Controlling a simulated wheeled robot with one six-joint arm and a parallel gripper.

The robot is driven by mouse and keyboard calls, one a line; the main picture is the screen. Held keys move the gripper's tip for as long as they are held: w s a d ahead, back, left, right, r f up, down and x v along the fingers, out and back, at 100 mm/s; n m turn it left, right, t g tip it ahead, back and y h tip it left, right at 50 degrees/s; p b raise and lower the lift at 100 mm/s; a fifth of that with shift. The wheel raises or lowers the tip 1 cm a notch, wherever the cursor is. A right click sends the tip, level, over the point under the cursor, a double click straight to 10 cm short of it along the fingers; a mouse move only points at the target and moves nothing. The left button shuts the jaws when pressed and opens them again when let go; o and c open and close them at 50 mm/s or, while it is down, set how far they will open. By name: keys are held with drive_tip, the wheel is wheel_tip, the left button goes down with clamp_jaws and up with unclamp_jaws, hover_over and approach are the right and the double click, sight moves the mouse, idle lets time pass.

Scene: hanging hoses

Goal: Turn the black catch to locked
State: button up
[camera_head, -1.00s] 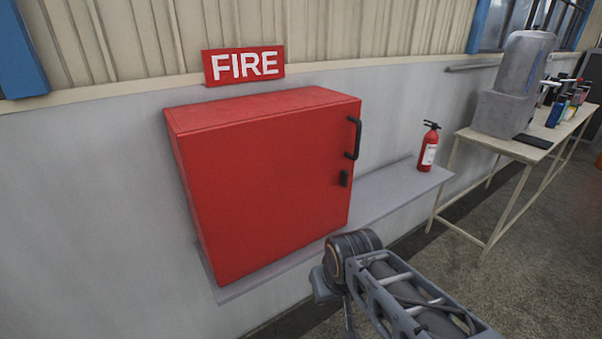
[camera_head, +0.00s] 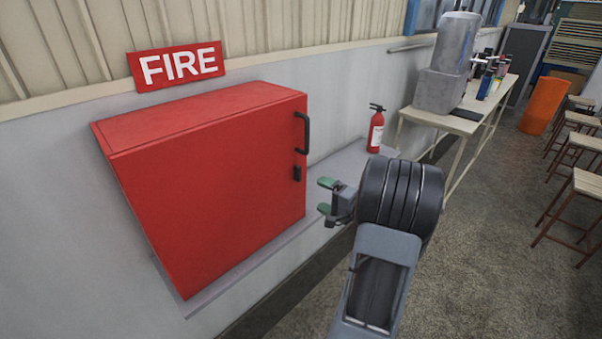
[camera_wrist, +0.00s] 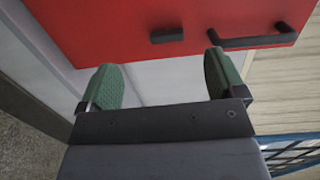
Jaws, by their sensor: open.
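The black catch (camera_head: 297,173) is a small dark block near the right edge of the red cabinet door (camera_head: 215,185), below the black bar handle (camera_head: 303,133). In the wrist view the catch (camera_wrist: 167,35) lies ahead of the fingers, close to the handle (camera_wrist: 255,41) on the red door (camera_wrist: 120,22). My gripper (camera_head: 326,196) is open and empty, with green finger pads, just right of the cabinet and slightly lower than the catch. In the wrist view my gripper (camera_wrist: 162,82) has its two pads wide apart. It is apart from the catch. The door looks shut.
A red fire extinguisher (camera_head: 376,128) stands on the grey ledge (camera_head: 340,160) right of the cabinet. A table (camera_head: 440,120) with grey boxes (camera_head: 446,65) and bottles is farther back. An orange bin (camera_head: 543,105) and several stools stand at right. The floor between is clear.

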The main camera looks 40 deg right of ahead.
sight(301, 175)
drive_tip(key=shift+m+t+h, duration=0.5)
drive_tip(key=shift+h, duration=0.3)
drive_tip(key=w+p, duration=0.4)
drive_tip(key=w, duration=0.9)
drive_tip(key=shift+d, duration=0.1)
drive_tip(key=shift+f, duration=0.1)
drive_tip(key=c, duration=0.9)
